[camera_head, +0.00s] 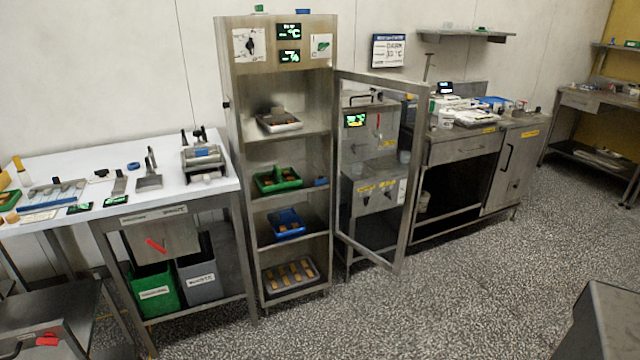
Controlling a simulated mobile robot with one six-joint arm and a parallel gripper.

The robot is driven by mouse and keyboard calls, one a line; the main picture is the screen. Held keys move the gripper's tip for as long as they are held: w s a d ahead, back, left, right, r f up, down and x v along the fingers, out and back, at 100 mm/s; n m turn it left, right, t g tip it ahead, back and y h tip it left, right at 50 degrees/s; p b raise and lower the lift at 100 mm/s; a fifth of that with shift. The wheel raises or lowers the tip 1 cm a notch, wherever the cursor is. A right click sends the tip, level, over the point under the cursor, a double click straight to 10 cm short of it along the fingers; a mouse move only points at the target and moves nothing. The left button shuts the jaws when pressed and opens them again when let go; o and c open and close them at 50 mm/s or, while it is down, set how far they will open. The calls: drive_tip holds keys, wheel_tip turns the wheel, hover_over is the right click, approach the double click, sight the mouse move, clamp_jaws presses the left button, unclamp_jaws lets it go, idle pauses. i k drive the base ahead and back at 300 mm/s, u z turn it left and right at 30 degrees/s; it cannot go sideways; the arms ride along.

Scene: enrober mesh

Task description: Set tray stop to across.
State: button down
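No part is clearly marked as the tray stop, and I cannot tell which it is. A tall steel cabinet (226,130) stands in the middle with its framed clear door (411,185) swung open to the right. Its shelves hold a steel tray (279,123), a green tray (277,181), a blue tray (287,224) and a bottom tray (290,276) with several brown bars. A slanted red piece (156,245) shows on a steel panel under the left table. Another red piece (47,340) is at the lower left. My gripper is not in view.
A white-topped table (105,165) with tools stands left, with green (155,292) and grey (200,280) bins below. A steel counter (465,148) stands right of the cabinet. The open door juts out over the floor. The speckled floor (450,290) in front is largely clear.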

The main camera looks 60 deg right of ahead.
sight(321, 181)
drive_tip(key=z, duration=0.2)
drive_tip(key=i, duration=0.95)
drive_tip(key=z, duration=0.85)
